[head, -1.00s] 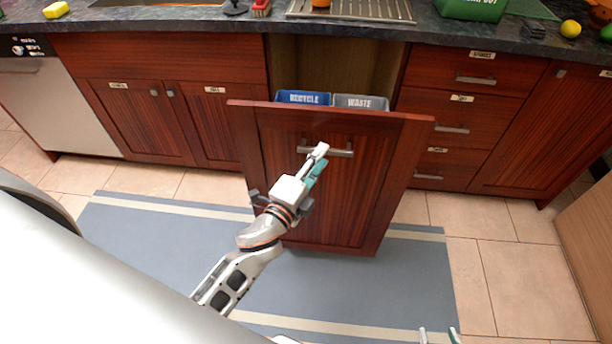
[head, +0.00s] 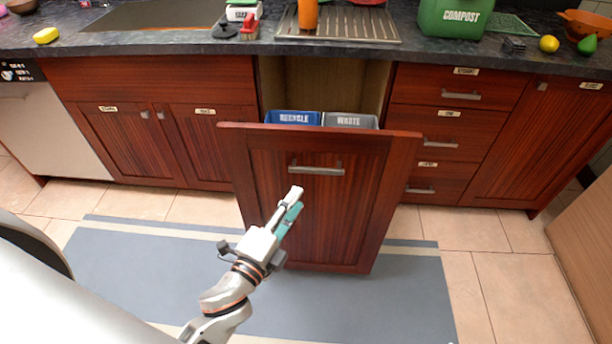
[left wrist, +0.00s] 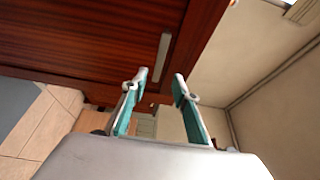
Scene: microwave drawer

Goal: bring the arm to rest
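My left gripper (head: 293,198) is in front of the pulled-out bin drawer (head: 350,230), below and to the left of its metal handle (head: 316,169) in the head view. In the left wrist view its two teal-lined fingers (left wrist: 157,88) stand apart with nothing between them. The handle (left wrist: 161,57) shows beyond the fingertips, clear of them. The drawer stands open, with a blue recycle bin (head: 293,117) and a grey waste bin (head: 350,121) inside. My right gripper is not seen.
A dark counter (head: 160,44) runs along the back, with a drying rack (head: 338,25) and a green compost bin (head: 455,18) on it. Closed drawers (head: 445,143) stand to the right. A blue-grey mat (head: 400,290) covers clear floor in front.

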